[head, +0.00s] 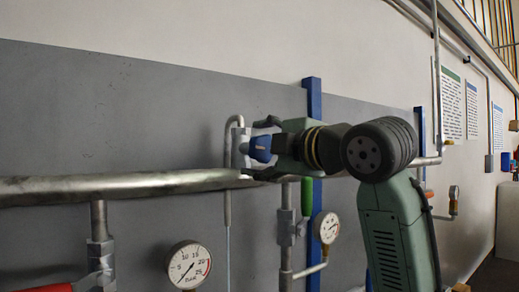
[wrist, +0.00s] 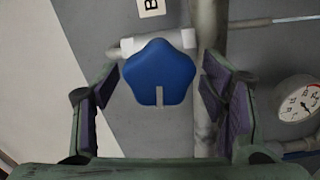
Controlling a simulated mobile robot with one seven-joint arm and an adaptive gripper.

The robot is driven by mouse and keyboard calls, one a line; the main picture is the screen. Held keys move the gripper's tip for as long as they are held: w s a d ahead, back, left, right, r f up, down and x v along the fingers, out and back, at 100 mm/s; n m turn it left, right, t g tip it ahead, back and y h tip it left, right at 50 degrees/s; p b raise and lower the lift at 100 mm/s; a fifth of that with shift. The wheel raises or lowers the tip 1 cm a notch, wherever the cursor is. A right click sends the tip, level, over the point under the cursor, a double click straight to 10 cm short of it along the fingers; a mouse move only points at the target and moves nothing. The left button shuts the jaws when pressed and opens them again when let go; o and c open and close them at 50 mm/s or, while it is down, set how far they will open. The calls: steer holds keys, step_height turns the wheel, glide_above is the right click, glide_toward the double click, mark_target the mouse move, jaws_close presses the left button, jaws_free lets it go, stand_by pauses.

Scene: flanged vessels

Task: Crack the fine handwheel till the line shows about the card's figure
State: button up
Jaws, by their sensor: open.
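A blue lobed handwheel (wrist: 159,70) with a pale slot mark at its lower edge sits on a pale valve body in the wrist view. It also shows in the head view (head: 260,148), partly covered by my fingers. My gripper (head: 264,148) is open at the wheel; in the wrist view its purple-padded fingers (wrist: 158,95) stand on either side, with a visible gap on each. I cannot tell whether they touch it. A round gauge (head: 327,228) is at right, also at the wrist view's right edge (wrist: 300,98); its reading is too small to tell.
A thick horizontal pipe (head: 120,187) runs along the grey wall panel. A larger gauge (head: 188,264) hangs below it, near a red handle (head: 45,287). A green handle (head: 307,196) is just below my gripper. Posters (head: 451,104) hang far right.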

steer(key=v, duration=1.2)
stand_by(4.0)
steer(key=w+a+m, duration=0.2)
steer(key=w+m, duration=0.1)
steer(key=m, duration=0.3)
steer(key=w+a+m, duration=0.2)
steer(key=w+m, duration=0.1)
steer(key=m, duration=0.2)
steer(key=w+a+m, duration=0.2)
steer(key=w+m, duration=0.2)
steer(key=m, duration=0.2)
steer(key=shift+w+a+m, duration=0.1)
steer(key=shift+a+m, duration=0.2)
steer(key=shift+a, duration=0.05)
steer(key=shift+c, duration=0.5)
steer(key=c, duration=1)
